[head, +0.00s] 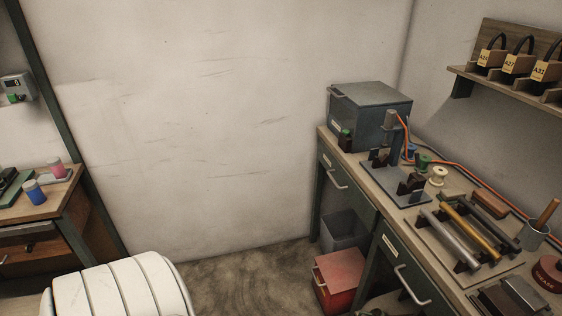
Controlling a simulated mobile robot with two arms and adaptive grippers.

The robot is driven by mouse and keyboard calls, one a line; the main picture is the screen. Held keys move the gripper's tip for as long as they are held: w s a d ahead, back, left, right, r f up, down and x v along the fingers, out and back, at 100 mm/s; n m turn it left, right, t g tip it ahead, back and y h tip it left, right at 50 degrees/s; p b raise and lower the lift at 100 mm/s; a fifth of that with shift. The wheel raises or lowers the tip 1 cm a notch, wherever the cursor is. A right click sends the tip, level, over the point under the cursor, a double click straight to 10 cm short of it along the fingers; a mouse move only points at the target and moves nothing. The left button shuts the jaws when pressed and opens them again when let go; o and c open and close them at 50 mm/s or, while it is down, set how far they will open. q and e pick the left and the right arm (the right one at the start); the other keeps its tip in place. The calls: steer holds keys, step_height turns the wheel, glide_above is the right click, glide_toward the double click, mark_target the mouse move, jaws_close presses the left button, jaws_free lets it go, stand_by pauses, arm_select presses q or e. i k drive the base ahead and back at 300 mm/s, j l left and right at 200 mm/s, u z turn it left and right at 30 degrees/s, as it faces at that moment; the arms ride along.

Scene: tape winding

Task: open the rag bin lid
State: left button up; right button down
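A red bin (341,272) stands on the floor beside the right workbench, low in the head view, and looks like the rag bin. Its flat, paler red top appears to be a closed lid. A darker red side shows below the top, and its lower part runs close to the bench drawers. Neither of my grippers is in view.
A grey open bin (345,229) stands just behind the red one. The right workbench (455,270) carries a grey metal box (371,102), a clamp stand and several tools. Its drawer handles stick out near the red bin. Bare floor (245,278) lies left of it.

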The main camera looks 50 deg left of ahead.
mark_target(342, 272)
steer(key=u, duration=1.2)
